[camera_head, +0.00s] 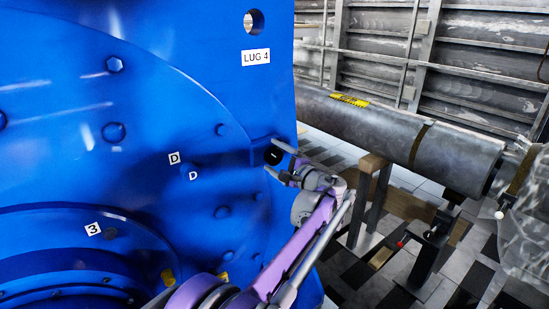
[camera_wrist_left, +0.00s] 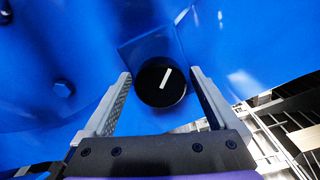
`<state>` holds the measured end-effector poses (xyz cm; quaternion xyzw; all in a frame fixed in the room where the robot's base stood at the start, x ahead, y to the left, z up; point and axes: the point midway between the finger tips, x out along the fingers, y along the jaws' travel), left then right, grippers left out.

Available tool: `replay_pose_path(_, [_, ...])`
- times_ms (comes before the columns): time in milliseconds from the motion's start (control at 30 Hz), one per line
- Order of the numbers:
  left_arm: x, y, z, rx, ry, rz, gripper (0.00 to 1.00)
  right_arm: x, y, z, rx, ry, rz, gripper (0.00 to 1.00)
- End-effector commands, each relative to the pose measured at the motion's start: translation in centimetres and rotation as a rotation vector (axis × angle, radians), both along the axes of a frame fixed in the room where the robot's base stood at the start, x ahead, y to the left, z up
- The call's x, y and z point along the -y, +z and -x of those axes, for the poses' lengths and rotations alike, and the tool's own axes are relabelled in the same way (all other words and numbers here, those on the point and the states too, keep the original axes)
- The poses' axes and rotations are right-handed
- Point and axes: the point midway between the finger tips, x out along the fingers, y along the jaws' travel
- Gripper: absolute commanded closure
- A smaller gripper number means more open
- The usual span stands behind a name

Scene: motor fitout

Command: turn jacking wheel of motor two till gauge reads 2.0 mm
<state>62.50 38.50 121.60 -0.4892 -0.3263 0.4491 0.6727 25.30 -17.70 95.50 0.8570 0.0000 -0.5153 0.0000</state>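A round black knob (camera_head: 273,156) with a white pointer mark sits on the right edge of the blue motor housing (camera_head: 225,95). It also shows in the left wrist view (camera_wrist_left: 161,83), its white mark slanting up to the right. My left gripper (camera_head: 275,158) is open, with one finger on each side of the knob. In the left wrist view the left gripper's fingers (camera_wrist_left: 160,95) stand apart, with a gap on the left and the right finger close to the knob. Whether either finger touches cannot be told. No gauge can be made out. My right gripper is not in view.
The motor face carries a "LUG 4" label (camera_head: 256,57), two "D" labels, a "3" label (camera_head: 93,229) and several bolts. A large grey cylinder (camera_head: 400,135) lies on wooden supports at the right, before a ribbed metal wall (camera_head: 450,50). A tiled floor shows below.

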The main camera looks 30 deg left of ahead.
Motion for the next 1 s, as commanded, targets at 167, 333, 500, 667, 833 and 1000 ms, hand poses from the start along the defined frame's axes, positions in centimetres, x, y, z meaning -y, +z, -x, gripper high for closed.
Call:
replay_pose_path(167, [0.0, 0.0, 0.0, 0.0, 0.001, 0.0, 0.0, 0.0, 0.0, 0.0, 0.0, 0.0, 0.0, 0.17])
replay_pose_path(333, [0.5, 0.0, 0.2, -0.001, 0.0, 0.0, 0.0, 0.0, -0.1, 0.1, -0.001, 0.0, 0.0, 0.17])
replay_pose_path(500, [3.1, -0.1, 1.2, -0.001, -0.004, 0.0, 0.0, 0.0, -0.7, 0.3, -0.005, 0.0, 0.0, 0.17])
replay_pose_path(667, [6.2, -0.2, 2.5, -0.001, -0.004, 0.0, 0.0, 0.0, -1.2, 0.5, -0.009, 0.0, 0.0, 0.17])
replay_pose_path(833, [8.7, -0.1, 3.6, -0.001, -0.002, 0.0, 0.0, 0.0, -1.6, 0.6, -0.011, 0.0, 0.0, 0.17])
replay_pose_path(1000, [9.9, 0.0, 4.1, -0.001, 0.0, 0.0, 0.0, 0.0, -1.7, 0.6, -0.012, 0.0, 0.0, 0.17])
